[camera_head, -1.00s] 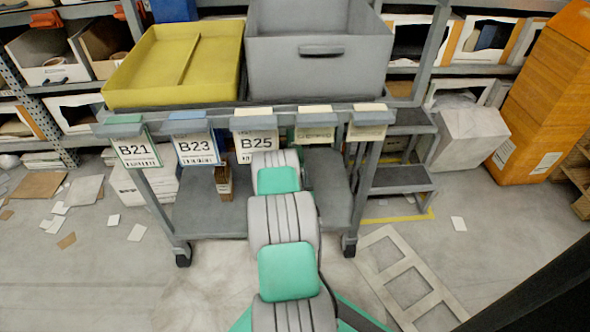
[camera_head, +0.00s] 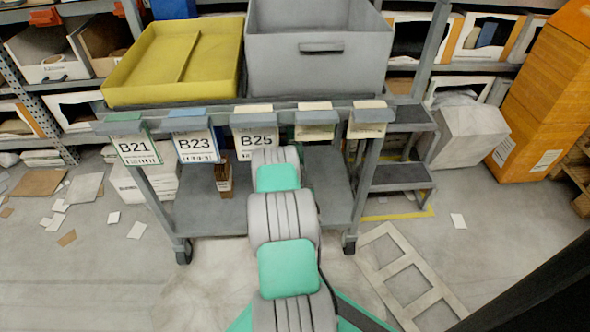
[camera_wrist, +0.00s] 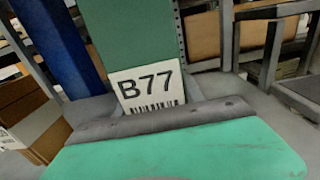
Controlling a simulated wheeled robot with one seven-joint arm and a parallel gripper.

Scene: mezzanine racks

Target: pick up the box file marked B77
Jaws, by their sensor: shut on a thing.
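A green box file (camera_wrist: 130,35) stands upright in the wrist view, with a white label (camera_wrist: 148,88) reading B77 and a barcode low on its face. My gripper (camera_wrist: 152,121) shows as a grey bar and green body across the bottom of the wrist view, right up against the label's lower edge. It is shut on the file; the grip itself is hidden. In the head view my arm hides the gripper, and I cannot make out the B77 label there.
A grey cart carries a yellow tray (camera_head: 150,72) and a grey bin (camera_head: 318,70). Tags B21 (camera_head: 134,149), B23 (camera_head: 196,146) and B25 (camera_head: 256,143) hang along its front. A step stool (camera_head: 402,175) stands right of it. A pale slatted frame (camera_head: 405,282) lies on the floor.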

